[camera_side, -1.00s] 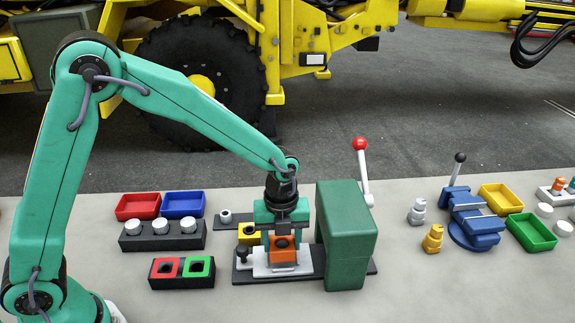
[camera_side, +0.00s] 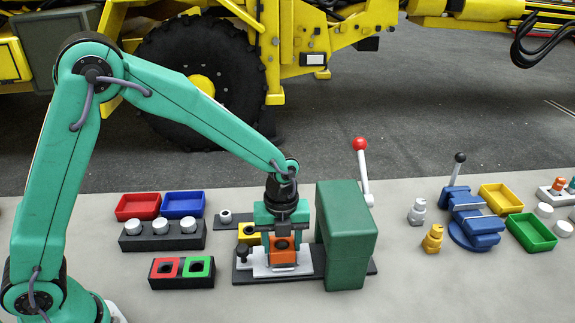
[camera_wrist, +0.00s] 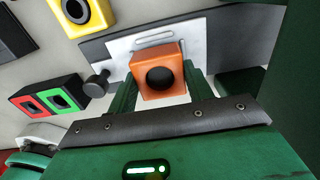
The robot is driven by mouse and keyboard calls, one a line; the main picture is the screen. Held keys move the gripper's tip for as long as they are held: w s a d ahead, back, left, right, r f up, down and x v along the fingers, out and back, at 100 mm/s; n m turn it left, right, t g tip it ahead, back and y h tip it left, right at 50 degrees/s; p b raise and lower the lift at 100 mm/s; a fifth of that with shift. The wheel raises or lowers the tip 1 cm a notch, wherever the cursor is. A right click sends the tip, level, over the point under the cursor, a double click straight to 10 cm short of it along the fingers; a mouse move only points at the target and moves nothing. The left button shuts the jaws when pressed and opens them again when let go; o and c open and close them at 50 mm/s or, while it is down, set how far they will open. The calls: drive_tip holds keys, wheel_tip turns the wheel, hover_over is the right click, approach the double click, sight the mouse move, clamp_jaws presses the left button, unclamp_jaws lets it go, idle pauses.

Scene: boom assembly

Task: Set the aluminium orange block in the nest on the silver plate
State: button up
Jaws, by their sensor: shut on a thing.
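The orange block (camera_side: 286,259), with a dark round hole in its face, is between the fingers of my gripper (camera_side: 285,248), which is shut on it. The block also shows in the wrist view (camera_wrist: 157,72), with a green finger on each side. It is over the silver plate (camera_side: 262,270), at the plate's middle to right part. The plate also shows in the wrist view (camera_wrist: 122,48). The nest is hidden behind the block, and I cannot tell whether the block is seated in it or just above it.
A tall green housing (camera_side: 345,235) stands close to the right of my gripper. A black knob (camera_side: 242,252) stands at the plate's left end. A yellow block (camera_side: 249,233) is just behind. A black holder with red and green squares (camera_side: 182,272) lies to the left.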

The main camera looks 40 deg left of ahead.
drive_tip(key=shift+f, duration=0.8)
idle(1.3)
drive_tip(key=o, duration=1)
drive_tip(key=shift+o, duration=0.2)
drive_tip(key=shift+r, duration=3.55)
